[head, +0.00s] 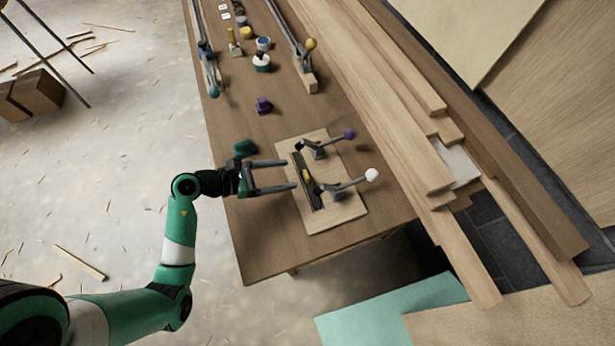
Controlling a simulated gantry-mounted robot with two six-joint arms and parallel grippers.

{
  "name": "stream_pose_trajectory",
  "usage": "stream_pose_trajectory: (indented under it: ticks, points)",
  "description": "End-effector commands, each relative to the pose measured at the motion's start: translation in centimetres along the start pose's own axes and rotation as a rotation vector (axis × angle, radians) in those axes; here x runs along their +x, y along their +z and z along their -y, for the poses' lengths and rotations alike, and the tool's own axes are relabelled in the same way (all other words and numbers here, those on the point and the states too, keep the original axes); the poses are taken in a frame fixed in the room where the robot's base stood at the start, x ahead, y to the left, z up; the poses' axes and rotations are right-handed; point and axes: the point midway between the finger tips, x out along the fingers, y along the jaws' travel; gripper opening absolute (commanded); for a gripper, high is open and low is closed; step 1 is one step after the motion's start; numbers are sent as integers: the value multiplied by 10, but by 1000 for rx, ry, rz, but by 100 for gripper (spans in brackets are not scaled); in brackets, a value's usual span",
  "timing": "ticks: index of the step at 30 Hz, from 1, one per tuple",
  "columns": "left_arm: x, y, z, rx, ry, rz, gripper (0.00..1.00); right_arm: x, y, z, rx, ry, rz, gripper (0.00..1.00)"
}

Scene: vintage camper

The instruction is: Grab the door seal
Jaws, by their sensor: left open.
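A long dark strip (308,189), which looks like the door seal, lies on a light wooden board (344,209) near the front end of the workbench. A small yellow piece (307,176) shows at its middle. Two metal toggle clamps sit on the board beside the strip, one with a purple knob (349,134) and one with a white knob (372,174). My left gripper (292,175) is open and reaches in from the left. Its fingertips are close to the strip's left side; I cannot tell whether they touch it. My right gripper is not in view.
Long timber planks (370,90) lie stacked along the bench's right side. A purple object (264,105) and a teal block (244,148) stand on the workbench (270,240). Small jars and bar clamps are farther back. The bench's front left corner is clear.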

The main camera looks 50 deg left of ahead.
Motion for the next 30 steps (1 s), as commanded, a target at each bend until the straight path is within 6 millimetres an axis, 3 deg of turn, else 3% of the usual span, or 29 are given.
stream_pose_trajectory:
  ticks: [6, 14, 21, 30]
  points:
    - [43, -2, 2, 3, -5, 2, 75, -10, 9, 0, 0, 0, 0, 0]
    - [55, -1, 2, 3, -3, 2, 75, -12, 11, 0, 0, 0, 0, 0]
    - [94, -6, 7, 4, -4, 2, 75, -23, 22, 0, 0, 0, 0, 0]
    - [103, -4, 6, 1, -1, 2, 75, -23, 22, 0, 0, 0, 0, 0]
